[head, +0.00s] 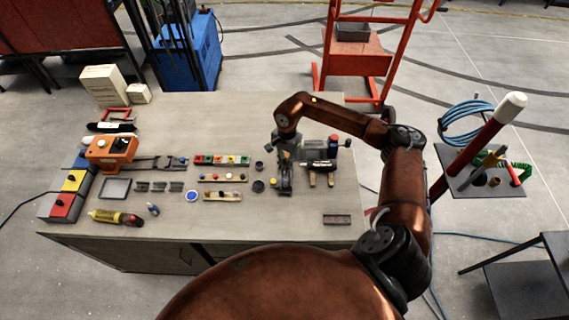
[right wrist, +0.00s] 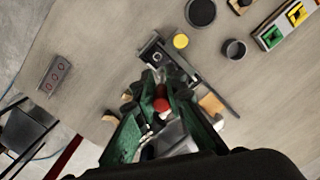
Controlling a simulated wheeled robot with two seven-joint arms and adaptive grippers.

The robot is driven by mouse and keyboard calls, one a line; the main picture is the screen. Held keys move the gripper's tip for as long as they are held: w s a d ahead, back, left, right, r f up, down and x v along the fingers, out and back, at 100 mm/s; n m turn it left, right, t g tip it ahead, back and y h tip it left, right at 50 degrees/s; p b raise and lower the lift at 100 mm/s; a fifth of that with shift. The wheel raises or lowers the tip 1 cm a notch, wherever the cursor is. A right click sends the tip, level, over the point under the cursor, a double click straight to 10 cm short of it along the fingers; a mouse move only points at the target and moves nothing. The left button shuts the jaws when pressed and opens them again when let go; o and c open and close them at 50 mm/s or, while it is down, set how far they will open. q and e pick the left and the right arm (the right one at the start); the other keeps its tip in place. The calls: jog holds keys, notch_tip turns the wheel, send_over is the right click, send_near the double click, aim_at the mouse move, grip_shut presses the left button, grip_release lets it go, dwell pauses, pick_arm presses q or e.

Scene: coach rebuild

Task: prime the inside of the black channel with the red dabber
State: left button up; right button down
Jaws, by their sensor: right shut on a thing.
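My right gripper (head: 285,158) is over the right part of the bench, pointing down. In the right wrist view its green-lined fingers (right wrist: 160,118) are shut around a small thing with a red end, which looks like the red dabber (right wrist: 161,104). Most of the dabber is hidden by the fingers. A long dark piece that looks like the black channel (right wrist: 209,80) lies on the bench just beyond the fingertips; the gripper partly covers it. I cannot tell whether the dabber touches it. My left gripper is not in view.
A yellow-topped item (right wrist: 181,41) and a dark pot (right wrist: 234,49) stand close to the channel. A dark dotted block (head: 336,219) lies near the front right. A red-and-blue can (head: 333,145) stands behind right. The front middle of the bench (head: 260,222) is clear.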

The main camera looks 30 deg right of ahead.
jog(key=shift+f+b, duration=1)
jog(key=shift+f, duration=2.05)
jog(key=shift+s+a, duration=0.1)
jog(key=shift+a, duration=0.15)
jog(key=shift+s+a+f+p, duration=0.1)
jog(key=shift+s+a+p, duration=0.1)
jog(key=shift+s+p, duration=0.35)
jog(key=shift+s+a, duration=0.3)
jog(key=shift+s, duration=0.25)
jog(key=r, duration=0.2)
pick_arm(q)
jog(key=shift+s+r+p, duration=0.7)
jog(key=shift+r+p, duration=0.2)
jog(key=shift+p, duration=0.45)
pick_arm(e)
notch_tip(320, 180, up, 6)
send_over(285, 174)
jog(key=s+a, duration=0.2)
jog(key=shift+d, duration=0.25)
